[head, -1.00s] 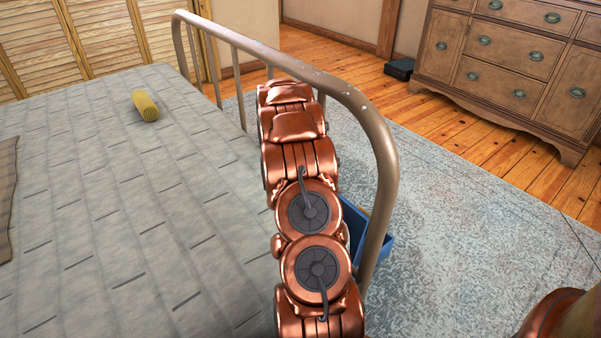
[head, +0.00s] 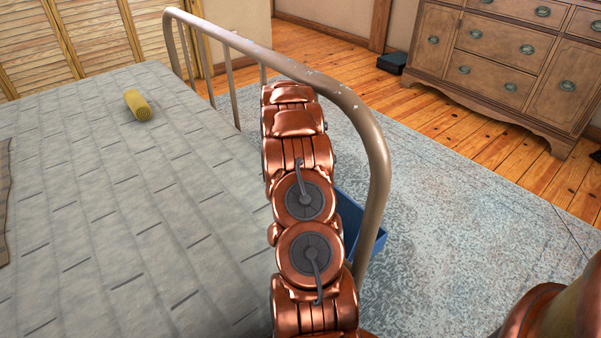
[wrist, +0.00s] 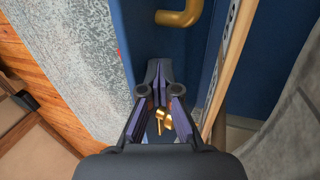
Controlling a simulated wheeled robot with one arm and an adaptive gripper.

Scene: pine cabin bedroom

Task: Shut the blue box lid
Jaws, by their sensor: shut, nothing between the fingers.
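The blue box (head: 372,238) is on the rug side of the metal bed rail in the head view, largely hidden by my arm and the rail. In the wrist view its blue panels (wrist: 180,50) fill the upper middle, with a gold curved handle (wrist: 183,15) at the top. A small gold fitting (wrist: 163,122) shows between my finger links. I cannot tell for sure which panel is the lid or how far it stands open. My gripper (wrist: 158,75) is shut and empty, its tips in front of the blue panels. Contact cannot be told. The head view hides it.
The metal bed rail (head: 372,140) curves close beside my arm. The grey bed (head: 120,220) with a yellow roll (head: 138,105) fills the left. A wooden dresser (head: 510,60) stands at the back right. The blue-grey rug (head: 460,210) is clear in the middle.

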